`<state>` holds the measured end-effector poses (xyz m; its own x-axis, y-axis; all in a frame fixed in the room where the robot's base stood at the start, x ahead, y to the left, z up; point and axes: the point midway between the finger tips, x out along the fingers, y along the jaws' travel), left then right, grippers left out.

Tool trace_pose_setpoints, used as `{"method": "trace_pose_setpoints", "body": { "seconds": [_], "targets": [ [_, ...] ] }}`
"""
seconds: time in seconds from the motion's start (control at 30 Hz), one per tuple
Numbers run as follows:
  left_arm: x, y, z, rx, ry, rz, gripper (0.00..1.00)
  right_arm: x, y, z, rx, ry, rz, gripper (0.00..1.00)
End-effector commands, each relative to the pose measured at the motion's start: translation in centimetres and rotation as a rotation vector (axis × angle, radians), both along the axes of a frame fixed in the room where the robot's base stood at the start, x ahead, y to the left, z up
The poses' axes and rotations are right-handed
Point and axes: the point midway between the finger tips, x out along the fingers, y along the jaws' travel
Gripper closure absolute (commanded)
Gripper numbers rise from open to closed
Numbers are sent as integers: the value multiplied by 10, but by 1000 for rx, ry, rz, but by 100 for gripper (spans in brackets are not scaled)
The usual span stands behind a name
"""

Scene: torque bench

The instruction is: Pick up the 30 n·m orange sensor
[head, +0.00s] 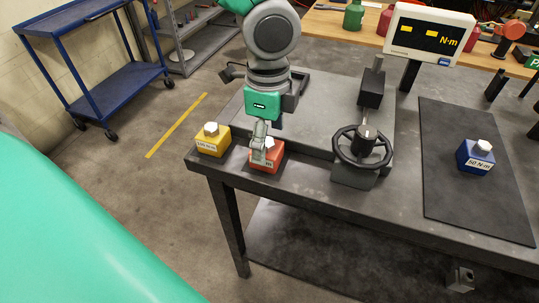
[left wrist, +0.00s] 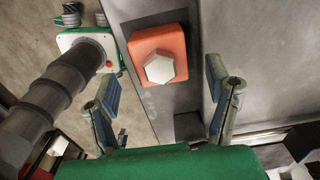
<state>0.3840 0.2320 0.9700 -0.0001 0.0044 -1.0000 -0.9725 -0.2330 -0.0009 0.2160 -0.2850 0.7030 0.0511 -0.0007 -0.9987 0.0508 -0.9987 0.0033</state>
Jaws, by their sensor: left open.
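The orange sensor (head: 270,163) is a small block with a pale hex top, standing near the bench's front left edge. Its label is mostly covered by my gripper, so the number cannot be read. My left gripper (head: 259,143) reaches down over it from behind and partly hides it. In the left wrist view the orange sensor (left wrist: 146,75) shows its white hex top, lying between and beyond the two spread fingers (left wrist: 163,82). The fingers are open and empty; I see no contact with the sensor. My right gripper is not in view.
A yellow sensor (head: 212,144) stands just left of the orange one. A black handwheel fixture (head: 360,150) is to the right. A blue 50 N·m sensor (head: 476,160) sits on a dark mat (head: 450,200). A N·m display (head: 431,35) stands behind.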

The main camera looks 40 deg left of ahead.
Motion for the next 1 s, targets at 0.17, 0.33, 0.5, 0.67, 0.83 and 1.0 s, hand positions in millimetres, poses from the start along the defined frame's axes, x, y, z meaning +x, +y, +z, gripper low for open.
{"method": "trace_pose_setpoints", "body": {
  "seconds": [0.17, 0.33, 0.5, 0.67, 0.83, 1.0],
  "targets": [
    [0, 1, -15, -1, 0, -1, 28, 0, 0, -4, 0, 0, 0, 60],
    [-1, 0, -14, 0, -2, 0, 28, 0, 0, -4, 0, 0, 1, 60],
    [0, -2, -13, 1, -2, 0, 77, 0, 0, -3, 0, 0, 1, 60],
    [1, -1, -13, 0, -3, 0, 100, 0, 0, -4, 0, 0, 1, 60],
    [0, 0, -12, -1, -4, 0, 100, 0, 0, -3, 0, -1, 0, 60],
    [1, -1, 5, -1, -8, 2, 100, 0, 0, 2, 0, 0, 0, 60]
  ]
}}
